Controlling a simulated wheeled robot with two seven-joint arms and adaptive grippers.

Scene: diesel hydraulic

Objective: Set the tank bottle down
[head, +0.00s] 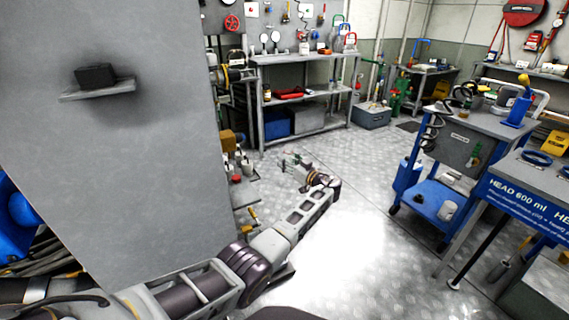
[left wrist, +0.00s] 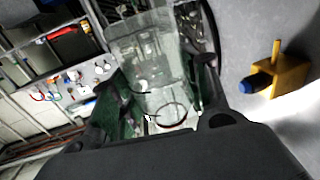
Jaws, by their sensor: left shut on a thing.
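The tank bottle (left wrist: 152,52) is a clear, see-through container that fills the middle of the left wrist view. My left gripper (left wrist: 160,88) is shut on it, with a dark finger on each side. In the head view my left arm reaches in from the lower left, and its gripper (head: 293,162) is over the metal floor, beyond the grey panel. The bottle is too small and see-through there to make out clearly. What lies under the bottle cannot be told. My right gripper is not in view.
A large grey panel (head: 130,170) stands close on the left. A grey shelf bench (head: 305,59) is at the back. A blue trolley (head: 440,207) and a blue-edged table (head: 520,203) stand at right. The floor (head: 350,230) between is clear. A yellow fitting (left wrist: 266,75) shows in the wrist view.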

